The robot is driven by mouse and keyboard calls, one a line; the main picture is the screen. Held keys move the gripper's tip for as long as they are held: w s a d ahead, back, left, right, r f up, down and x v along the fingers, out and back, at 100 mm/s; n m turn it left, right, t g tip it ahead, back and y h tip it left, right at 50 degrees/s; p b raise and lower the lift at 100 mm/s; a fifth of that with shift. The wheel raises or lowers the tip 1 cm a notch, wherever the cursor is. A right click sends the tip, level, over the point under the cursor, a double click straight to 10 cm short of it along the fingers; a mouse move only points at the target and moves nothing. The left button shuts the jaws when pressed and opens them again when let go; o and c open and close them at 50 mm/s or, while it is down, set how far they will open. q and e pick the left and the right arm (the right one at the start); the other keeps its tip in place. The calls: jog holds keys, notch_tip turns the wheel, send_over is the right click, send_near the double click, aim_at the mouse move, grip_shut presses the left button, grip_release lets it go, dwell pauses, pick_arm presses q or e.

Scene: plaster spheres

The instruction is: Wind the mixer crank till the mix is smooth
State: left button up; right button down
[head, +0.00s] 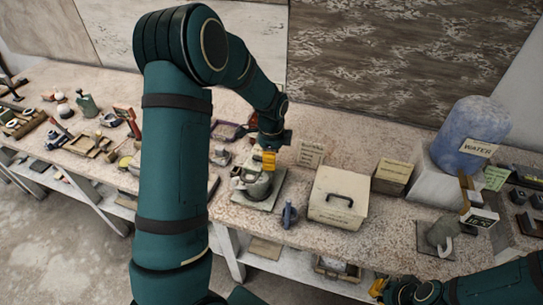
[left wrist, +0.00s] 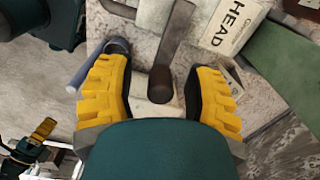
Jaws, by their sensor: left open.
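The mixer (head: 258,187), a rounded grey-green vessel, stands on a thin board on the bench in the head view. My left gripper (head: 265,160) is just over it and hides its top. In the left wrist view the crank (left wrist: 175,38) is a flat grey-brown bar. It ends in a dark brown knob (left wrist: 161,84). The yellow fingers of my left gripper (left wrist: 160,95) are open on both sides of the knob, with gaps. The mix is hidden. My right gripper (head: 378,287) is at the lower right, away from the mixer; its jaws are too small to read.
A lidded cream box (head: 338,196) with a dark handle stands right of the mixer, a small blue-grey object (head: 289,215) between them. A card (head: 311,153) stands behind. A blue water container (head: 471,135) is further right. Tools and trays crowd the bench's left.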

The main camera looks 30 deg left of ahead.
pick_arm(q)
grip_shut()
jog(key=shift+w, duration=0.1)
jog(key=shift+w+a+n+b, duration=0.3)
jog(key=shift+w+a+n, duration=0.35)
jog(key=shift+n, duration=1.4)
jog(key=shift+w+a+n+b, duration=0.3)
jog(key=shift+w+a+n, duration=0.35)
jog(key=shift+n, duration=1.35)
jog(key=shift+w+a+n+b, duration=0.3)
jog(key=shift+w+a+n, duration=0.35)
jog(key=shift+n, duration=1.4)
jog(key=shift+s, duration=0.1)
grip_release()
